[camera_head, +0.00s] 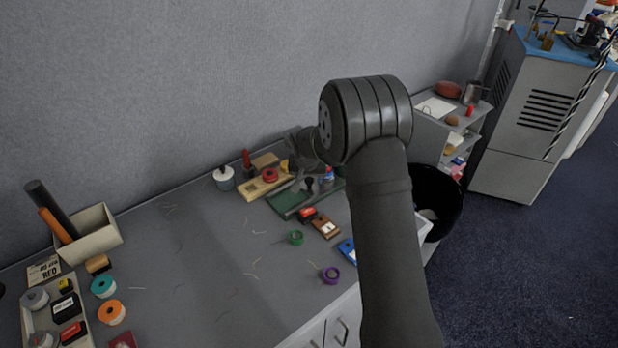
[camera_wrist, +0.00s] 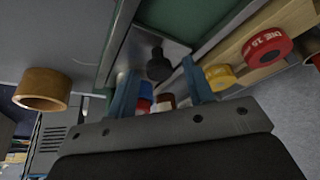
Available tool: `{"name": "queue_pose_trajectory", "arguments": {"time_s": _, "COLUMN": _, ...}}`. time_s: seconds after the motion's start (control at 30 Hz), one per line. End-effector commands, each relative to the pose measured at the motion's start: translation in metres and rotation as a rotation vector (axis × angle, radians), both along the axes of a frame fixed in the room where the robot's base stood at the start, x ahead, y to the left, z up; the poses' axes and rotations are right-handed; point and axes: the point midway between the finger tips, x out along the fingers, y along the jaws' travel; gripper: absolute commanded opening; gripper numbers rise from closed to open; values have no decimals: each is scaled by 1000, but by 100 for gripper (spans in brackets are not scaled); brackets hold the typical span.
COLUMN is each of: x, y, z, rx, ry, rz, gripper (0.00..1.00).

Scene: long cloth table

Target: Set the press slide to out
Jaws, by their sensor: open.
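The press is a green base (camera_head: 286,201) on the table near the wall, with a pale metal slide and a small upright black knob (camera_head: 309,183). My arm partly covers its right side. In the wrist view, the black knob (camera_wrist: 158,66) stands on the metal slide plate (camera_wrist: 146,44), beside the green base (camera_wrist: 190,17). My gripper (camera_wrist: 161,75) is open, with its two blue fingers to either side of the knob in the picture. I cannot tell whether they touch it. In the head view the fingers are hidden around my wrist.
A wooden rack (camera_head: 262,185) with red and yellow discs (camera_wrist: 268,47) lies close beside the press. A tan ring (camera_wrist: 42,89) shows on the other side. The table's middle is mostly clear.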

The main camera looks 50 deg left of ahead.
Motion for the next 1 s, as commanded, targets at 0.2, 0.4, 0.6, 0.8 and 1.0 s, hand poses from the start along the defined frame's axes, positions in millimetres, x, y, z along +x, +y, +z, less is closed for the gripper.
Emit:
{"name": "queue_pose_trajectory", "arguments": {"time_s": 0.2, "x": 0, "y": 0, "z": 0, "rx": 0, "ry": 0, "rz": 0, "gripper": 20}}
{"name": "queue_pose_trajectory", "arguments": {"time_s": 0.4, "x": 0, "y": 0, "z": 0, "rx": 0, "ry": 0, "rz": 0, "gripper": 0}}
{"name": "queue_pose_trajectory", "arguments": {"time_s": 0.6, "x": -24, "y": 1, "z": 1, "rx": -1, "ry": -1, "rz": 5, "gripper": 0}}
{"name": "queue_pose_trajectory", "arguments": {"time_s": 0.8, "x": -76, "y": 1, "z": 1, "rx": 0, "ry": 0, "rz": 6, "gripper": 0}}
{"name": "queue_pose_trajectory", "arguments": {"time_s": 1.0, "x": -103, "y": 0, "z": 1, "rx": -1, "ry": -1, "rz": 2, "gripper": 0}}
